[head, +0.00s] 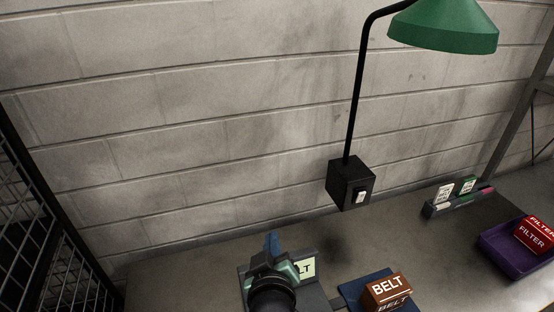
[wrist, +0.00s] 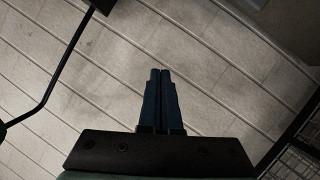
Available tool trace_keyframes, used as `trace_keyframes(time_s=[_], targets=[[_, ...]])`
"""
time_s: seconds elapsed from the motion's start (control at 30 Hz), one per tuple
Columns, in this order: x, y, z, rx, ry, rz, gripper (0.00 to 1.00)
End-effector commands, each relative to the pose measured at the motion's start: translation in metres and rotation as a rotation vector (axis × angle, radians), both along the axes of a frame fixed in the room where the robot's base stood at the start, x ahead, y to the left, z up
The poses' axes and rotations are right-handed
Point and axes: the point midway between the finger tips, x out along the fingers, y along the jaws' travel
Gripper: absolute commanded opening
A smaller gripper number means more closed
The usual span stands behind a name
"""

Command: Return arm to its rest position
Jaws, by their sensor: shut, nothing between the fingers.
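My gripper (wrist: 159,74) shows in the wrist view with its two dark blue fingers pressed together and nothing between them. Behind the fingers is the block wall. In the head view my arm rises from the bottom edge, and the blue fingertips (head: 272,241) show above the bench. My arm partly covers a dark tray with a pale label ending in "LT" (head: 305,269). The gripper appears apart from all objects.
A brown BELT box (head: 387,290) sits on a blue tray, right of my arm. A purple tray (head: 496,252) holds a red FILTER box (head: 533,236). A green lamp (head: 443,28) stands on a black switch box (head: 351,184). A wire mesh panel (head: 40,215) is at left.

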Motion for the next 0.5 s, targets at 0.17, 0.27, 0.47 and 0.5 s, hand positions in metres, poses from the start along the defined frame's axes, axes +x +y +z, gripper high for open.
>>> trace_keyframes(time_s=[0.17,0.27,0.47,0.5], targets=[[0.013,-0.001,0.141,0.157,-0.316,-0.033,0.00],[0.001,-0.004,0.218,0.246,-0.490,-0.032,0.00],[-0.059,-0.008,0.353,0.415,-0.829,0.015,0.00],[-0.074,-0.009,0.374,0.444,-0.887,0.030,0.00]])
